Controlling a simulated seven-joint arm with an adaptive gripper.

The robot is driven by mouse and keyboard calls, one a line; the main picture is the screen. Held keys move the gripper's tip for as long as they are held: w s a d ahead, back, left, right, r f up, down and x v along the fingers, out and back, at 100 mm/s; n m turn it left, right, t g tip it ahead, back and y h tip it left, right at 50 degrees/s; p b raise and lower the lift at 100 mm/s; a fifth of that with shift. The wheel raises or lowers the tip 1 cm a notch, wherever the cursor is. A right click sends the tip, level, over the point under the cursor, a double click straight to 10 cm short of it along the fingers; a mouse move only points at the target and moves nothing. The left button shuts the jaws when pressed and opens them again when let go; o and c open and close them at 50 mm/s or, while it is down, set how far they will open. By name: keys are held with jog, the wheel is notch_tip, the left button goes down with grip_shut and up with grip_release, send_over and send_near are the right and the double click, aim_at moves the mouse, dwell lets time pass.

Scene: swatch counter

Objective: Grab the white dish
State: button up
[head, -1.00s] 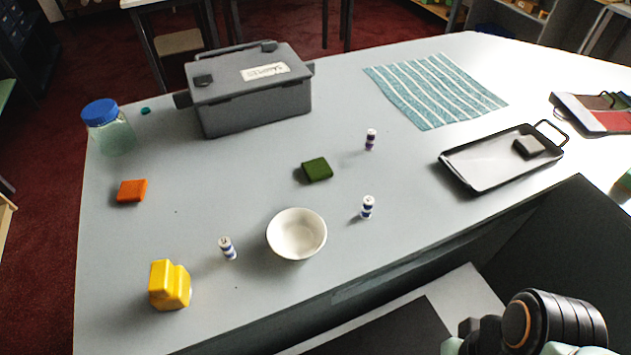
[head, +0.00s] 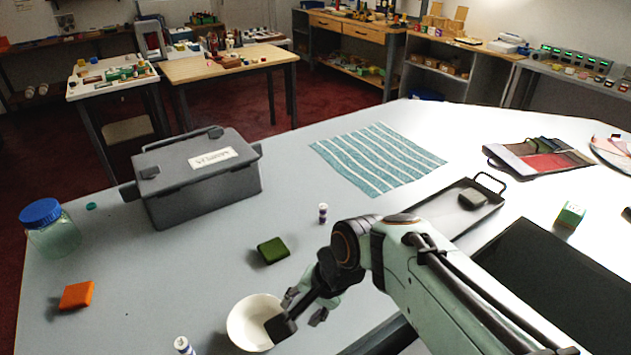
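The white dish (head: 247,318), a round bowl, stands upright on the grey counter at the lower middle of the head view. My gripper (head: 300,321) is at its right side with the fingers spread apart. One dark fingertip overlaps the inside of the dish near its right rim, and the other is outside, to the right. The gripper and fingers hide part of the right rim. I cannot tell whether a finger touches the dish.
A green block (head: 272,250) lies behind the dish. Small striped cylinders stand at front left (head: 184,345) and behind my gripper (head: 323,213). An orange block (head: 76,295), blue-lidded jar (head: 50,232), grey case (head: 200,180), striped cloth (head: 378,158) and tray (head: 440,228) are farther off.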

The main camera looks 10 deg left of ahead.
aim_at(259, 325)
jog(key=shift+g, duration=0.3)
jog(key=x, duration=0.5)
jog(key=s+x, duration=0.1)
jog(key=x, duration=0.2)
jog(key=shift+a+f, duration=0.2)
jog(key=shift+a, duration=0.2)
grip_shut()
